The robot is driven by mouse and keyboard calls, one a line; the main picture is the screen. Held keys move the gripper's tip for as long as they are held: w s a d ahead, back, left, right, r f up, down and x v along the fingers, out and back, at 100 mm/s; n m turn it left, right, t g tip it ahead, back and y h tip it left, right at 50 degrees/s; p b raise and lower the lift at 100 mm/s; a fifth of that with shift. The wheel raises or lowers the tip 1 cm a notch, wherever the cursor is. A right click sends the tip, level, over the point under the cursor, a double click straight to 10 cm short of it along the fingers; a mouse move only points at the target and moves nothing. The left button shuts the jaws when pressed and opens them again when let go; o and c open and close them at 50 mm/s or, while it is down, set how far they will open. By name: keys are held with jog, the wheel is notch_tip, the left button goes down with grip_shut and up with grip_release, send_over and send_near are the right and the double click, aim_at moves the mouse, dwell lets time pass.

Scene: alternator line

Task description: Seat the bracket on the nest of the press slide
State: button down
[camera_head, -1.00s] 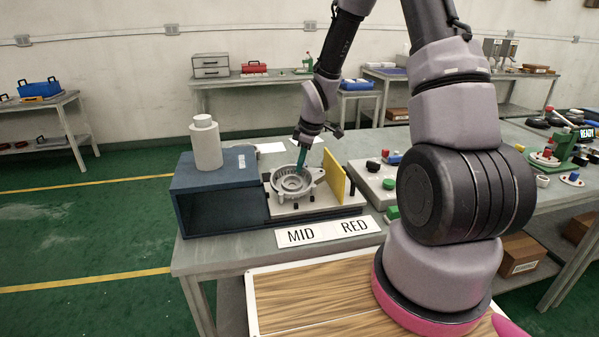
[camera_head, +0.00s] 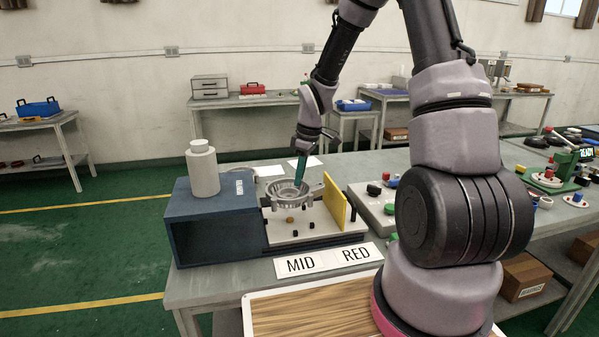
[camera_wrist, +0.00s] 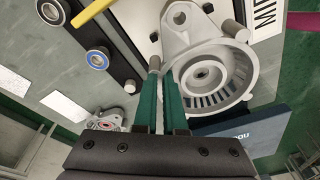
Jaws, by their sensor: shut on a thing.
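The bracket, a grey ring-shaped casting with slots and lugs (camera_head: 285,198), is over the pale plate of the press slide (camera_head: 330,231) in the head view. In the wrist view the bracket (camera_wrist: 238,88) is to the right of the fingers. My gripper (camera_head: 299,180) has green fingers and is shut on the bracket's rim; in the wrist view its fingertips (camera_wrist: 162,76) are at the bracket's left edge. The bracket appears raised above the plate, with small dark and orange pegs (camera_head: 290,220) showing below it. Any contact behind the bracket is hidden.
The blue press housing (camera_head: 210,238) with a white cylinder (camera_head: 203,170) stands left of the slide. A yellow panel (camera_head: 334,204) stands upright at its right. Bearings (camera_wrist: 98,58) sit left in the wrist view.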

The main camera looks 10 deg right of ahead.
aim_at(301, 190)
jog(key=shift+f, duration=3.35)
jog(key=shift+f, duration=0.35)
jog(key=c, duration=0.9)
grip_release()
jog(key=s+d+r+m+t+h, duration=0.1)
jog(key=s+d+r+m, duration=0.2)
jog(key=r, duration=1)
jog(key=s+d+r+m+t, duration=0.2)
jog(key=s+r+m, duration=0.25)
jog(key=r, duration=0.85)
jog(key=s+r+m+t, duration=0.1)
jog(key=s+r+m, duration=0.1)
jog(key=s, duration=0.3)
jog(key=s+r+m+t, duration=0.1)
jog(key=s+r+m, duration=0.2)
jog(key=s+r, duration=0.2)
jog(key=s+r+m+t+y, duration=0.1)
jog(key=s+r+m, duration=0.2)
jog(key=s+r, duration=0.1)
jog(key=shift+s+d, duration=0.4)
jog(key=shift+s, duration=0.05)
